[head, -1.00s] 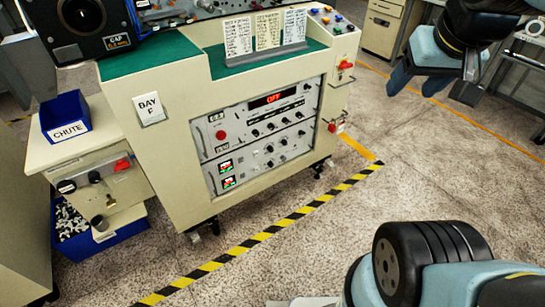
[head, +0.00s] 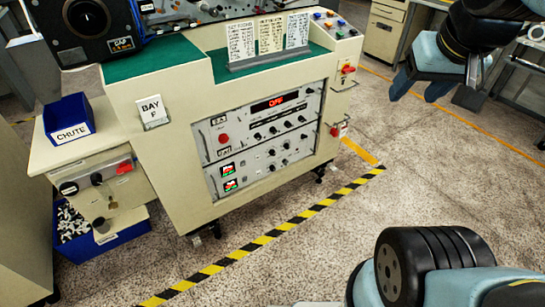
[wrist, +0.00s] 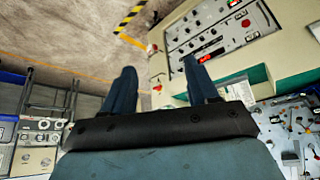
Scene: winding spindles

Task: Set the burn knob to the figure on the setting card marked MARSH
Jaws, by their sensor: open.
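My gripper (head: 416,82) is open and empty, in the air at the upper right of the head view, right of the machine and apart from it. Its two blue fingers also show in the wrist view (wrist: 160,88). Three setting cards, a left card (head: 240,40), a middle card (head: 270,33) and a right card (head: 297,30), stand in a holder on the green top; their writing is too small to read. A panel of knobs (head: 272,129) with a red lit display (head: 268,104) is on the machine's front. I cannot tell which knob is the burn knob.
A blue CHUTE bin (head: 68,120) sits on the side shelf at left, above a blue bin (head: 105,238) of small parts. A BAY F sign (head: 152,111) is on the cabinet. Striped floor tape (head: 270,236) runs before it.

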